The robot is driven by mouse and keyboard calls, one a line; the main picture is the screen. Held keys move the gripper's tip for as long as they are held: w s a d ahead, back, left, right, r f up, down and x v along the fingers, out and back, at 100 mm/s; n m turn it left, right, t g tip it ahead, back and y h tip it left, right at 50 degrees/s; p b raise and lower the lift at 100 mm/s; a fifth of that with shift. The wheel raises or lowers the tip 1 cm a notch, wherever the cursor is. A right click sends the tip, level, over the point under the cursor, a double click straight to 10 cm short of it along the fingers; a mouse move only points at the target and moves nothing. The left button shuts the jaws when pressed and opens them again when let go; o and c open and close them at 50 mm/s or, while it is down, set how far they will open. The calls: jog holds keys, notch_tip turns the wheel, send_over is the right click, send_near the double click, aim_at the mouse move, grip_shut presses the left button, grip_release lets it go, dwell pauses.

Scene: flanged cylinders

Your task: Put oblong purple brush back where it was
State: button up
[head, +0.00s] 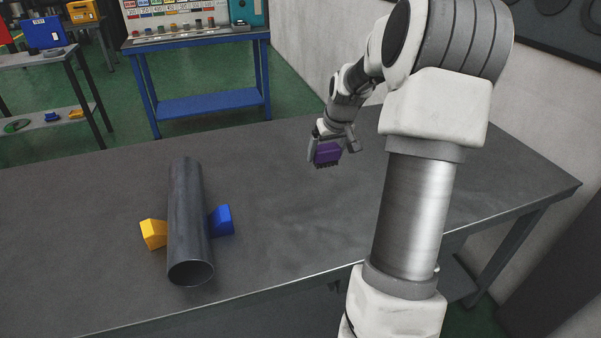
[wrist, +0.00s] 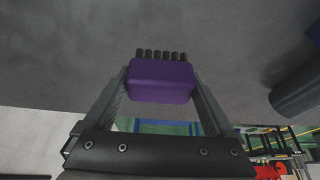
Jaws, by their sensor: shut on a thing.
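The oblong purple brush (head: 327,153) is held between the fingers of my gripper (head: 333,150), over the right part of the grey table. Its dark bristles point down in the head view. In the wrist view the brush (wrist: 162,80) sits between both fingertips (wrist: 160,84), with a row of dark bristle tufts along its far edge. The gripper is shut on it. The head view suggests the brush is above the tabletop, but the exact gap cannot be told.
A dark grey pipe (head: 187,225) lies on the table (head: 90,200) at left, between a yellow wedge (head: 153,234) and a blue wedge (head: 222,220). The tabletop between pipe and gripper is clear. A blue workbench (head: 205,105) stands behind.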

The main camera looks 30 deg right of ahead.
jog(key=w+a+f, duration=0.1)
jog(key=w, duration=0.1)
jog(key=w+a+f, duration=0.1)
jog(key=w+f, duration=0.1)
jog(key=w, duration=0.1)
jog(key=w+a+f, duration=0.1)
jog(key=w+f, duration=0.1)
jog(key=w, duration=0.1)
jog(key=shift+a+f+b, duration=0.1)
jog(key=shift+f+b, duration=0.05)
jog(key=shift+b, duration=0.2)
jog(key=shift+f, duration=1.95)
jog(key=shift+f+b, duration=0.15)
jog(key=shift+b, duration=0.2)
jog(key=o, duration=1)
jog(key=shift+r, duration=0.45)
jog(key=p+v, duration=0.1)
jog(key=v, duration=1)
jog(key=shift+s+r+p, duration=0.2)
jog(key=shift+p, duration=0.1)
